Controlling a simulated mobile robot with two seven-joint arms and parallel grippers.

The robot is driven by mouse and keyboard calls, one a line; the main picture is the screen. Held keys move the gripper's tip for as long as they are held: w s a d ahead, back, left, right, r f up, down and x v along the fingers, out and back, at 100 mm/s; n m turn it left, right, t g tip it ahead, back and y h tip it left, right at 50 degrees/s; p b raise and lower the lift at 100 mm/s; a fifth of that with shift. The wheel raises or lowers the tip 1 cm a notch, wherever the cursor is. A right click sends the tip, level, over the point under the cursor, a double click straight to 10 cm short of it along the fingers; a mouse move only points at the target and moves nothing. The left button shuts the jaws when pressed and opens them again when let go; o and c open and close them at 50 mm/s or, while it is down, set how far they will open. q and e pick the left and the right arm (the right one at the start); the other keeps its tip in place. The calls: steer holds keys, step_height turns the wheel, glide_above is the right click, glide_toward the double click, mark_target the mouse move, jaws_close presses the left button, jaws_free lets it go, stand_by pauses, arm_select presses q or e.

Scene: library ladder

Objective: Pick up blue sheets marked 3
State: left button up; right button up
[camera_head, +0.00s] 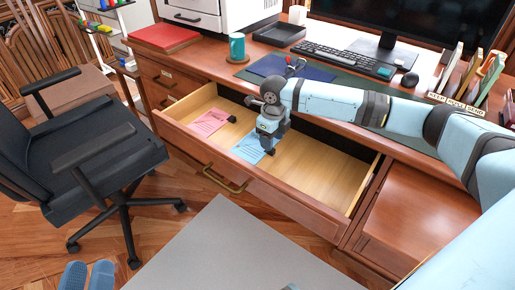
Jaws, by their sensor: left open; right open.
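A blue sheet (246,149) with dark print lies in the open drawer. Its number is too small to read, and I cannot tell if more sheets are under it. My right gripper (270,148) is open, pointing down over the right part of this sheet and hiding some of it. I cannot tell whether its fingertips touch the paper. A pink sheet (208,122) lies to the left in the drawer, with a small dark object (232,119) at its right edge.
The drawer front (235,180) with its handle bounds the near side. The drawer's right part is bare. Keyboard (333,58), teal mug (237,46) and upright sorter (465,80) stand on the desk. A black chair (85,150) is left; a grey surface (235,250) lies in front.

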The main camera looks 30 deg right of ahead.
mark_target(258, 144)
steer(key=f, duration=0.1)
steer(key=f+b, duration=0.1)
steer(key=f, duration=0.1)
steer(key=f+b, duration=0.1)
steer(key=shift+w+d+f, duration=0.15)
steer(key=shift+w+f, duration=0.15)
steer(key=shift+f, duration=0.05)
arm_select(q)
steer(key=f, duration=0.1)
steer(key=f+g, duration=0.1)
steer(key=f, duration=0.1)
steer(key=shift+w+d, duration=0.15)
steer(key=shift+d, duration=0.1)
arm_select(e)
jaws_close()
steer(key=shift+r, duration=0.1)
